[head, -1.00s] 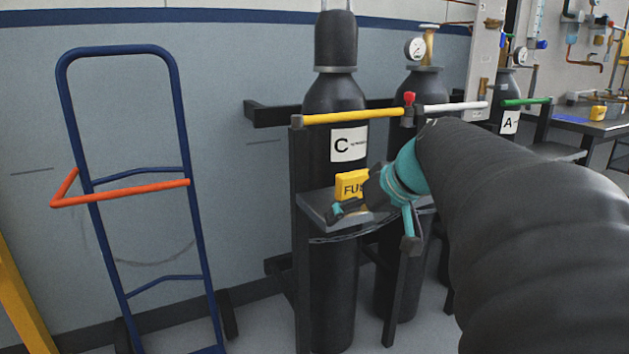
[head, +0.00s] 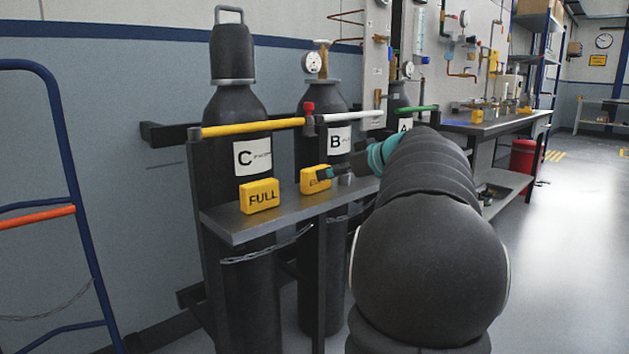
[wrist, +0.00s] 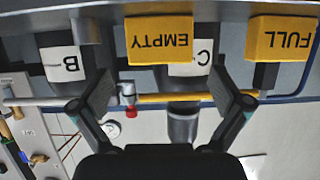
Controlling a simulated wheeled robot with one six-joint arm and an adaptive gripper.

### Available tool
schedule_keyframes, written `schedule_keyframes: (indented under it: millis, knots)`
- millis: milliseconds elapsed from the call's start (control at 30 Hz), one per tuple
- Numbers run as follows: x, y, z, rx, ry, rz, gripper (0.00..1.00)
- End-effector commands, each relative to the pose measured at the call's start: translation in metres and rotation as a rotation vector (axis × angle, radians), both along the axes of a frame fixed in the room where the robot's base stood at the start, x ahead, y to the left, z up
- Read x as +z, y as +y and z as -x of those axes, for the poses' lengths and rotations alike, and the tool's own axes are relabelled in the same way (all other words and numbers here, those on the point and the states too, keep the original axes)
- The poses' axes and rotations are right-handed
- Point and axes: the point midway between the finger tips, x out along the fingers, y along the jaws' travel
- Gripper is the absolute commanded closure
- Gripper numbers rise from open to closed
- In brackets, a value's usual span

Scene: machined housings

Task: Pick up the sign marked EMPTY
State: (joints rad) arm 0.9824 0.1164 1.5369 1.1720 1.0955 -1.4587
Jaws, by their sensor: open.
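The yellow sign marked EMPTY (wrist: 159,41) shows upside down in the wrist view, centred ahead between my gripper's spread fingers (wrist: 162,85). The fingers are open and empty, with room on both sides of the sign. In the head view a yellow sign (head: 313,179) stands on the grey shelf (head: 250,228) in front of cylinder B. My gripper (head: 330,172) is close to it and covers part of its lettering. Whether the fingers touch the sign cannot be told.
A yellow FULL sign (head: 259,196) stands on the shelf to the left, before cylinder C (head: 232,120). Cylinder B (head: 318,105) is behind my gripper. A yellow and white bar (head: 253,127) runs above the shelf. Open floor (head: 570,240) lies at the right.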

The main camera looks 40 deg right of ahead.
Motion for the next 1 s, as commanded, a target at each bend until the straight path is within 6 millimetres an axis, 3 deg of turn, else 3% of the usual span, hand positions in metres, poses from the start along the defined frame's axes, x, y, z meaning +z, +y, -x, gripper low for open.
schedule_keyframes:
  millis: [100,467,733,1000]
  knots:
    - [-0.006,0.002,-0.015,0.001,0.001,-0.002,0.00]
    - [-0.016,0.004,-0.035,0.001,0.002,-0.002,0.00]
    - [-0.030,0.008,-0.067,0.001,0.002,0.000,0.00]
    - [-0.031,0.007,-0.070,-0.001,0.001,0.000,0.03]
